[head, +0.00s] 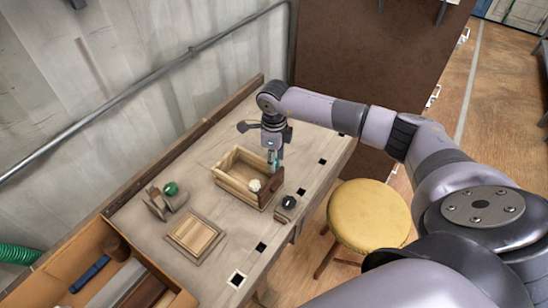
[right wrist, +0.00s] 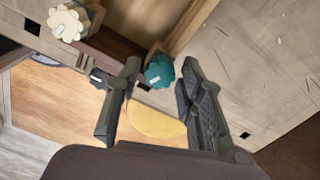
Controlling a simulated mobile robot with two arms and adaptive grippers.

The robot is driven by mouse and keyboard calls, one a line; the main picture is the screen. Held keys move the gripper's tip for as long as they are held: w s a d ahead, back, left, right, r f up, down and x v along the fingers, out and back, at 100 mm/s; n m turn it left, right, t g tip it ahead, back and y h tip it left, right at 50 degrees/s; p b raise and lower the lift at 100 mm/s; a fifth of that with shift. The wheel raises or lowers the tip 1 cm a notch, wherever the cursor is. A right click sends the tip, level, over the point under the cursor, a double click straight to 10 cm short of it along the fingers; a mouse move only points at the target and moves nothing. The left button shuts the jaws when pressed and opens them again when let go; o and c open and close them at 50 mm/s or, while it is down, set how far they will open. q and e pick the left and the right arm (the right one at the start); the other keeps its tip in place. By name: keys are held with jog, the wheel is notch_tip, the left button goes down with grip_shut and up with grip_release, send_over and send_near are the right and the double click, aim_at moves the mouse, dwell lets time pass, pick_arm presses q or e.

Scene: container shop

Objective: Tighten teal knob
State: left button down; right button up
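The teal knob (right wrist: 158,74) is round and scalloped with a small pale label. In the right wrist view it sits between the tips of my right gripper (right wrist: 160,66), whose two dark fingers stand apart on either side, with a gap visible at the right. In the head view my right gripper (head: 273,164) points down at the far right end of an open wooden box (head: 228,183); the fingers and a teal patch overlap there, so contact is unclear. A cream knob (head: 254,185) is on the box's near side and also shows in the right wrist view (right wrist: 66,22). My left gripper is not visible.
A black knob (head: 288,202) on a small block stands right of the box. A green knob (head: 171,188) and a wooden tray (head: 195,234) lie to its left. A tool crate (head: 82,262) fills the bench's near left. A yellow stool (head: 368,215) stands beside the bench.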

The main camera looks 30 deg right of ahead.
grip_shut()
jog(key=shift+m, duration=0.3)
jog(key=shift+m+b, duration=0.6)
jog(key=shift+m, duration=0.4)
jog(key=m+b, duration=0.1)
jog(key=m, duration=0.2)
jog(key=shift+m, duration=0.4)
jog(key=m+b, duration=0.1)
jog(key=m, duration=0.4)
jog(key=shift+m, duration=2.5)
